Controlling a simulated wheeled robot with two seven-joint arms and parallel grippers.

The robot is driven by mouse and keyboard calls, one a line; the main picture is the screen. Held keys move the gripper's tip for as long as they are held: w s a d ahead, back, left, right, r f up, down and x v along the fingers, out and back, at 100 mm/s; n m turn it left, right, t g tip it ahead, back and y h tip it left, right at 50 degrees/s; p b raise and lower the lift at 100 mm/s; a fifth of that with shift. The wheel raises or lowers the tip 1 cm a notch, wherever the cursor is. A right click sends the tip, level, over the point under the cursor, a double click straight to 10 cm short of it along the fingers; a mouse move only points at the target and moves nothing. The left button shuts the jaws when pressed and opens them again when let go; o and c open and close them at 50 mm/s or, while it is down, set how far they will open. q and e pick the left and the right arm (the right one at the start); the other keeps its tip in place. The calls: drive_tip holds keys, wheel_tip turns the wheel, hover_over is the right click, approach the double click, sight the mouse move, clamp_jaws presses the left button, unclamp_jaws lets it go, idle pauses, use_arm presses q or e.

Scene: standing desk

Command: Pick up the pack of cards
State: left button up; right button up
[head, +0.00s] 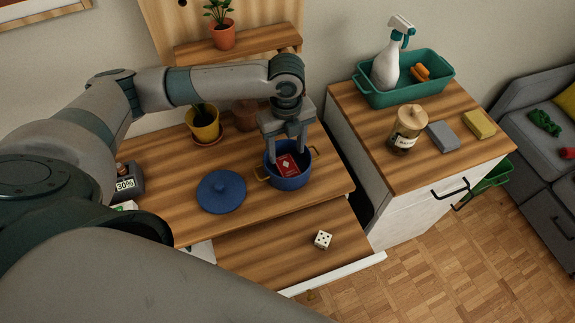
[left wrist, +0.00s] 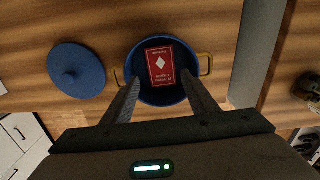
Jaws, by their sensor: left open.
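The pack of cards (head: 287,166) is red with a white diamond and lies inside a blue pot (head: 291,183) with brass-coloured handles on the desk. In the left wrist view the pack (left wrist: 160,66) lies in the pot (left wrist: 161,98), between and beyond my open fingers. My left gripper (head: 288,153) is open and points down at the pot. In the left wrist view its fingers (left wrist: 161,98) show on either side over the near part of the pot, with nothing between them. I cannot tell how far above the pack the fingertips are. My right gripper is not in view.
A blue lid (head: 221,191) lies left of the pot. A yellow plant pot (head: 204,125) stands behind. A white die (head: 323,239) sits on the lower front surface. The cabinet at right holds a jar (head: 407,130) and a green tray (head: 405,93).

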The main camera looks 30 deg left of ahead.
sight(287, 167)
use_arm(q)
drive_tip(key=shift+f, duration=0.9)
drive_tip(key=shift+f+p, duration=0.6)
wheel_tip(287, 167, down, 3)
drive_tip(key=shift+w+d+f+p, duration=0.1)
drive_tip(key=shift+p, duration=0.5)
drive_tip(key=shift+f, duration=0.4)
drive_tip(key=c, duration=0.8)
